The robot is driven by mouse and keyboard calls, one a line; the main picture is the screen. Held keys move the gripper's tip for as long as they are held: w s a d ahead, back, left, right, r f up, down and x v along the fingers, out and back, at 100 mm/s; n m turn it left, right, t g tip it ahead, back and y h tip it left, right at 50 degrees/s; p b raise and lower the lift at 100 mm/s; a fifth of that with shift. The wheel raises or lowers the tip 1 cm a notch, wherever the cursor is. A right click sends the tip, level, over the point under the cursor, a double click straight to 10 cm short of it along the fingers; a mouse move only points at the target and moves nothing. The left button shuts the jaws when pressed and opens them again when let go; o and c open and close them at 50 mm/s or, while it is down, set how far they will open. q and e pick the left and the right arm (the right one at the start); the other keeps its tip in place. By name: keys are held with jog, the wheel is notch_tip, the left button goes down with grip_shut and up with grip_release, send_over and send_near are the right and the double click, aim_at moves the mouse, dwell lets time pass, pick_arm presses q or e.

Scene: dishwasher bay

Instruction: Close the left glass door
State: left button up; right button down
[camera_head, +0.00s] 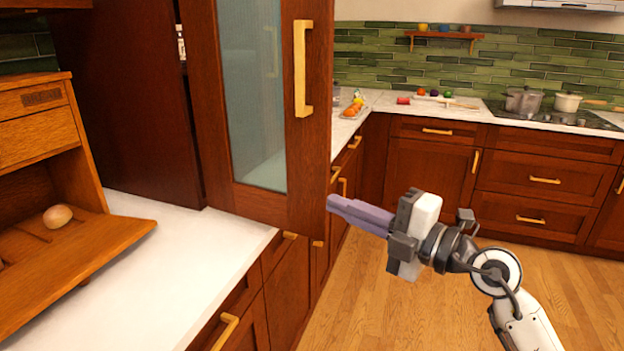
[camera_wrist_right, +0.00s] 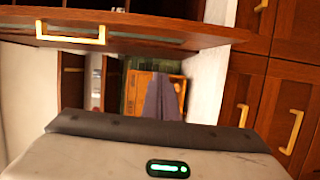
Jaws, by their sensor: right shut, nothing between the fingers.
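The glass door (camera_head: 246,90) has a reddish-brown wood frame, a pale glass pane and a vertical gold handle (camera_head: 302,68). In the head view it stands ajar above the white counter, with a gap on its left side. It also shows across the top of the right wrist view (camera_wrist_right: 190,32), with its handle (camera_wrist_right: 70,40) at upper left. My right gripper (camera_head: 333,204) has purple fingers, shut and empty, just right of and below the door's lower right corner. Whether it touches the door cannot be told. My left gripper is out of view.
A wooden bread box (camera_head: 75,240) with a round roll (camera_head: 57,216) stands on the white counter (camera_head: 190,240) at left. Lower drawers (camera_head: 285,280) run below the door. Pots (camera_head: 523,100) sit on the far stove. The wood floor (camera_head: 400,320) is open.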

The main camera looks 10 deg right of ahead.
aim_at(312, 178)
jog(key=w+a, duration=0.1)
jog(key=w, duration=0.2)
jog(key=w+a, duration=0.2)
jog(key=w, duration=0.2)
jog(key=w+a, duration=0.1)
jog(key=w, duration=0.2)
jog(key=shift+w+a+r, duration=0.1)
jog(key=shift+w+a, duration=0.05)
jog(key=shift+w, duration=0.05)
jog(key=shift+w+d, duration=0.4)
jog(key=shift+w, duration=0.1)
